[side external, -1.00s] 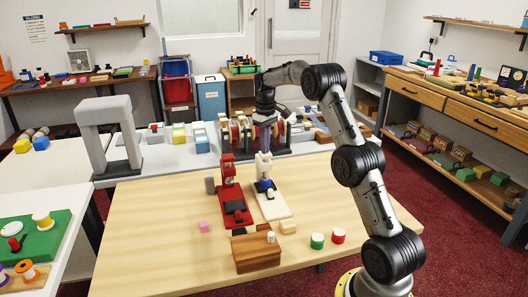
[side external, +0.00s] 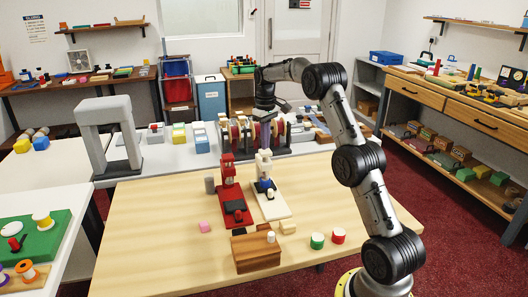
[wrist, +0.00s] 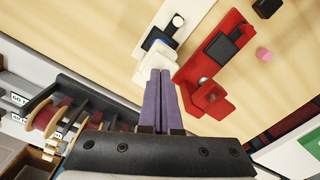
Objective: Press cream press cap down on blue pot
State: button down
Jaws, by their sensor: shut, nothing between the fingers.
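The cream press (side external: 272,203) stands on the wooden table, its white base long and its upright at the back. The blue pot (side external: 265,184) sits on it, below the pale cap (side external: 264,159). Whether the cap touches the pot I cannot tell. In the wrist view the cream press (wrist: 201,12) is just beyond my fingers, with its pale head partly over a dark blue area. My gripper (side external: 264,147) has purple fingers, shut and empty, pointing down just above the top of the cream press. The fingertips also show in the wrist view (wrist: 160,73).
A red press (side external: 234,205) stands close on the left. Spool racks (side external: 240,138) stand behind. The table's left front is clear.

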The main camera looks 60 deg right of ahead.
jog(key=shift+r, duration=2.9)
jog(key=shift+w+a, duration=0.15)
jog(key=s+a+r+n+t+h, duration=0.1)
jog(key=s+a+r+n+t, duration=0.2)
jog(key=a+r, duration=1.25)
jog(key=s+a+r+n+t, duration=0.1)
jog(key=s+a+r, duration=0.1)
jog(key=s+a, duration=0.9)
jog(key=s+a+f, duration=0.2)
jog(key=s+f, duration=0.5)
jog(key=s+a+f+m+t+y, duration=0.1)
jog(key=s+a+f, duration=0.2)
jog(key=s+f, duration=0.4)
jog(key=shift+s+a+f+t, duration=0.15)
jog(key=shift+s+f+t, duration=0.15)
jog(key=shift+s+f, duration=0.15)
